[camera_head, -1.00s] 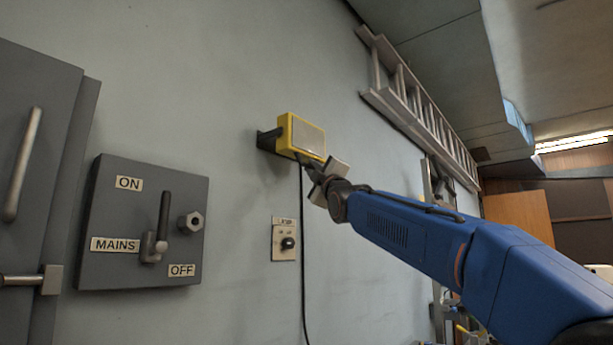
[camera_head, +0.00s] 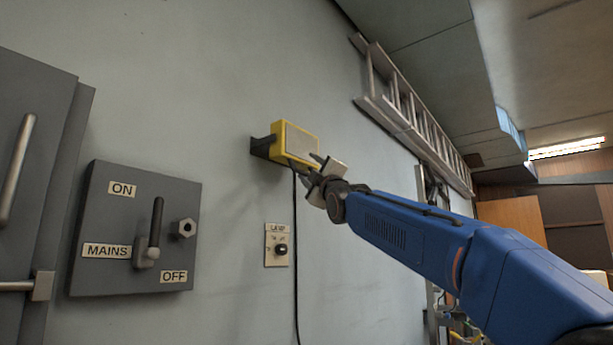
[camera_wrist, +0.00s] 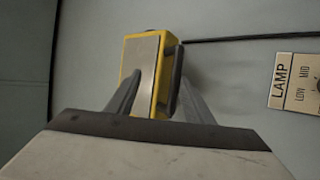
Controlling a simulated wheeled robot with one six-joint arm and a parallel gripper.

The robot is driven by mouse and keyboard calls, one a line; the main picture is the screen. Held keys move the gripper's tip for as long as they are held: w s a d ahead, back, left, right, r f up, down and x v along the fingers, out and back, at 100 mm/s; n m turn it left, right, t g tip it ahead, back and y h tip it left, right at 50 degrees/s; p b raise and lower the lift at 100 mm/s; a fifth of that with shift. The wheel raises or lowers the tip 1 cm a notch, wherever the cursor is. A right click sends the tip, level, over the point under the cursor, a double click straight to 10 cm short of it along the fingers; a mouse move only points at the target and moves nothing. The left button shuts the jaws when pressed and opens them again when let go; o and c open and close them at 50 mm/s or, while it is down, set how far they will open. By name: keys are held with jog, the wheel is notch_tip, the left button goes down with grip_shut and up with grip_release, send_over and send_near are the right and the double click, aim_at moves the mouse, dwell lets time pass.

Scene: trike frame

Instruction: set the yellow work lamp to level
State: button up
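The yellow work lamp (camera_head: 296,146), a box with a pale front panel, sits on a dark bracket (camera_head: 262,147) on the wall. In the head view its face looks tilted. In the wrist view the lamp (camera_wrist: 146,70) shows between my fingers, with a dark bar (camera_wrist: 176,80) along its right side. My gripper (camera_head: 303,160) is at the lamp's lower front edge. Its fingers are apart in the wrist view (camera_wrist: 158,80), one to each side of the lamp's near part. I cannot tell whether either finger touches it.
A lamp dial plate (camera_head: 277,245) is on the wall below, with a black cable (camera_head: 296,230) beside it. A grey MAINS switch box (camera_head: 135,228) with a lever is at left. A ladder (camera_head: 415,115) hangs on the wall at upper right.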

jog(key=shift+s+r+y, duration=0.2)
jog(key=shift+s+y, duration=0.05)
jog(key=shift+y, duration=0.05)
jog(key=v, duration=1.7)
jog(key=shift+f, duration=0.3)
jog(key=s+d+f+m+g+h, duration=0.25)
jog(key=d+f, duration=0.25)
jog(key=f, duration=0.6)
jog(key=s+d+f+m+g+h, duration=0.2)
jog(key=d+f+m+g+h, duration=0.15)
jog(key=f, duration=0.75)
jog(key=s+d+f+m+g+h, duration=0.2)
jog(key=d+f+m, duration=0.25)
jog(key=f, duration=0.65)
jog(key=s+d+f+m+g+h, duration=0.1)
jog(key=s+d+f+m+g, duration=0.2)
jog(key=s+f, duration=0.6)
jog(key=s+d+f+m+g, duration=0.3)
jog(key=s+f, duration=0.6)
jog(key=f, duration=0.4)
jog(key=s+d+f+m+g+h, duration=0.1)
jog(key=s+d+f+m+g, duration=0.2)
jog(key=s+f, duration=0.6)
notch_tip(320, 180, down, 3)
jog(key=shift+s+d+f+g+h, duration=0.1)
jog(key=shift+s+d+g+h, duration=0.15)
jog(key=shift+d+g, duration=0.2)
